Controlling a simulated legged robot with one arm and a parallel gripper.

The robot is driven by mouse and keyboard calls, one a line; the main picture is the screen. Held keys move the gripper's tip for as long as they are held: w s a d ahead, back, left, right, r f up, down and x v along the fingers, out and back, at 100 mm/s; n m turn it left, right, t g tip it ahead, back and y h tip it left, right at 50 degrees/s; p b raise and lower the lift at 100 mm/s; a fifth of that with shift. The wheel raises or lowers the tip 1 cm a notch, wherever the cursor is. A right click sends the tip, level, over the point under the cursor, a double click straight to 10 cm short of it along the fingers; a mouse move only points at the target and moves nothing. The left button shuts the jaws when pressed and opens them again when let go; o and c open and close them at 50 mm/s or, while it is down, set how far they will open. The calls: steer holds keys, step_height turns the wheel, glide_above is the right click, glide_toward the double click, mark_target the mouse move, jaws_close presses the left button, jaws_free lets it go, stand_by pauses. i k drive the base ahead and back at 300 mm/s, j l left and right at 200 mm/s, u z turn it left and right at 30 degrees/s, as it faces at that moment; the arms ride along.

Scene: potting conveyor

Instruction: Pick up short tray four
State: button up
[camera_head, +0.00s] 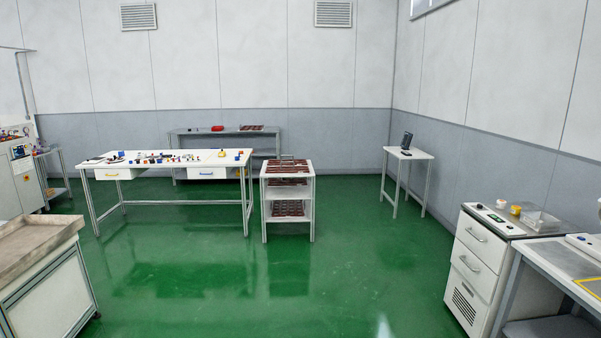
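A white shelf rack (312,206) stands at the middle of the room, some way off. Dark reddish-brown trays (289,181) lie on its upper level, and more brown trays (288,208) lie on the shelf below. Another dark reddish tray (251,128) lies on the grey bench at the back wall. I cannot tell which of these is short tray four; no labels are readable at this distance. My gripper is not in the view.
A long white workbench (150,171) with many small parts stands left of the rack. A small table (411,154) with a dark device is to its right. A white drawer cabinet (481,240) is at right, a brown-topped cart (30,240) at left. The green floor (285,290) between is clear.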

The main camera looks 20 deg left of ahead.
mark_target(280, 170)
steer(key=i+j+u, duration=0.45)
steer(key=i, duration=0.25)
steer(key=i+j+u, duration=0.3)
steer(key=i, duration=0.6)
steer(key=i+u, duration=0.25)
steer(key=i, duration=0.65)
steer(key=i+j, duration=0.1)
steer(key=i, duration=3.55)
steer(key=i+j+z, duration=0.1)
steer(key=i+z, duration=0.35)
steer(key=i, duration=0.15)
steer(key=i+j+z, duration=0.3)
steer(key=i+z, duration=0.15)
steer(key=i+j+z, duration=0.45)
steer(key=i+j, duration=0.05)
steer(key=i, duration=0.1)
